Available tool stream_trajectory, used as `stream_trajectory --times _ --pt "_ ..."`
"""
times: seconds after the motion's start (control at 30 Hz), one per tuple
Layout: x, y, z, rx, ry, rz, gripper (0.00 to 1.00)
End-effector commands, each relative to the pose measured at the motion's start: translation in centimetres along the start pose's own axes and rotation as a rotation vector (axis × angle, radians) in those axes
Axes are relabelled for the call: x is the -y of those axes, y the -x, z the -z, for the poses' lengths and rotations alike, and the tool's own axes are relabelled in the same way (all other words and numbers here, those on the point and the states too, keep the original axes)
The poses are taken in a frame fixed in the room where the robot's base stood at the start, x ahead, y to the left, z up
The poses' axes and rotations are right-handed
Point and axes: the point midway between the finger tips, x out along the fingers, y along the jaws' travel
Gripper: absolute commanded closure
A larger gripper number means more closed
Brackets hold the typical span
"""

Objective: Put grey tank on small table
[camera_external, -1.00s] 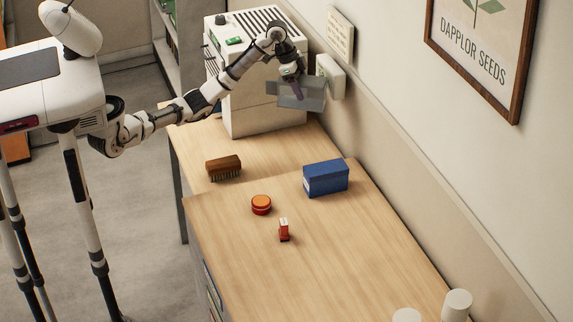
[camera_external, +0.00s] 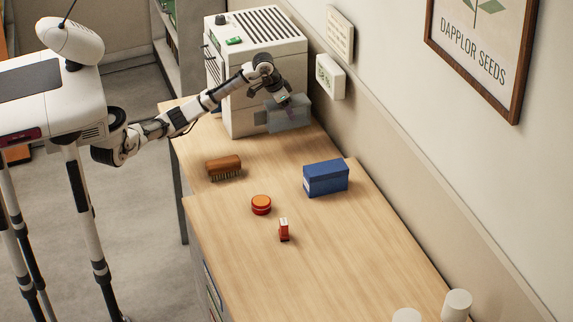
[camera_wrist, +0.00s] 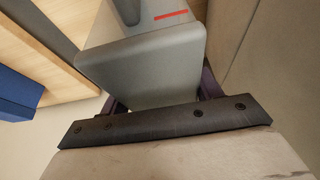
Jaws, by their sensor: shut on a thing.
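My gripper (camera_external: 281,98) is shut on the grey tank (camera_external: 292,117) and holds it in front of the white machine, near the wall. In the wrist view, the grey tank (camera_wrist: 140,62) fills the space beyond my gripper (camera_wrist: 155,105), with a red stripe on one face. The tank appears to be just above the far wooden table (camera_external: 275,150); whether it touches the top is unclear. My fingers are mostly hidden by the tank and the wrist.
A white machine (camera_external: 268,50) stands at the far table's back. A brown brush (camera_external: 223,168) lies at its left edge. The wall runs along the right.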

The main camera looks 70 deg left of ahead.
Motion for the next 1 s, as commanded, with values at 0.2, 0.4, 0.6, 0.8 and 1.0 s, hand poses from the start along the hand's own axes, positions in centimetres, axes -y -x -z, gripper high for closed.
stream_trajectory --times 0.2,0.4,0.6,0.8,1.0 --pt "0.0 -3.5 -1.5 0.000 0.000 0.000 0.63" --pt "0.0 -4.8 -2.0 0.000 0.000 0.001 0.63" --pt "0.1 -7.5 -3.1 0.001 0.001 0.001 0.63" --pt "0.0 -8.2 -3.3 -0.002 -0.001 0.000 0.63" --pt "-0.1 -8.4 -3.5 -0.001 -0.001 -0.001 0.63"
